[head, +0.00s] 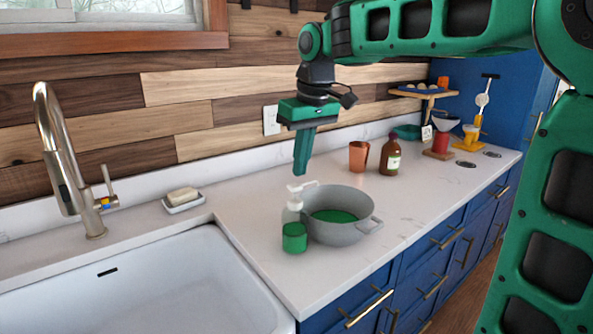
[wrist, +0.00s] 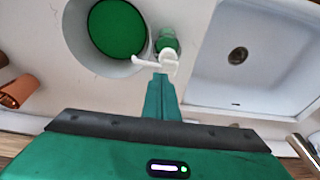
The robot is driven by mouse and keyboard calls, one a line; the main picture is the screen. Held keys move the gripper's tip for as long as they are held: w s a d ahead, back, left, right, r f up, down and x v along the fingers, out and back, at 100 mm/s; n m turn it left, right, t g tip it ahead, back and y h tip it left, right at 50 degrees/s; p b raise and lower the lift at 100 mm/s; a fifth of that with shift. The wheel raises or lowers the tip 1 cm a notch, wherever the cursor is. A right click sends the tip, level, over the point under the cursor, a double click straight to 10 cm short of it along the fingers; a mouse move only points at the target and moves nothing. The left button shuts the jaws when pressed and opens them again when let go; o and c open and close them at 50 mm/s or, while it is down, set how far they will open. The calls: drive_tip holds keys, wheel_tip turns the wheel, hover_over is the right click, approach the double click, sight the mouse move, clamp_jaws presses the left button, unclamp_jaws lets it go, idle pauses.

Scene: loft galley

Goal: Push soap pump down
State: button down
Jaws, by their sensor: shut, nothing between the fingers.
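The soap pump (head: 296,190) is a white head with a spout, standing upright on a bottle with green contents (head: 294,238) on the counter near the sink. In the wrist view, the white pump head (wrist: 168,61) lies just beyond my fingertips, with its spout pointing left. My gripper (head: 302,172) is shut and empty, pointing down. In the head view its tips show just above the pump head with a small gap. In the wrist view my fingertips (wrist: 160,76) appear close to the pump; I cannot tell exact alignment.
A grey pot (head: 345,235) with green inside stands close against the bottle's right. The white sink (head: 160,285) is at left, with a tap (head: 70,170) and soap dish (head: 183,204) behind. A copper cup (head: 359,157) and brown bottle (head: 390,158) stand further back.

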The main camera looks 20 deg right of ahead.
drive_tip(key=shift+d+f, duration=0.2)
drive_tip(key=shift+f, duration=0.55)
drive_tip(key=shift+s, duration=0.1)
drive_tip(key=x, duration=0.2)
drive_tip(key=shift+s+d+f, duration=0.1)
drive_tip(key=shift+s+f, duration=0.1)
drive_tip(key=shift+f, duration=0.1)
drive_tip(key=shift+w+r, duration=0.1)
drive_tip(key=shift+r, duration=0.25)
drive_tip(key=w+v, duration=0.1)
drive_tip(key=v, duration=0.3)
drive_tip(key=w+a+v, duration=0.1)
drive_tip(key=w+v, duration=0.1)
drive_tip(key=v, duration=0.7)
hover_over(303, 184)
drive_tip(key=shift+s+d+r, duration=0.1)
drive_tip(key=shift+s+d, duration=0.25)
drive_tip(key=shift+s, duration=0.1)
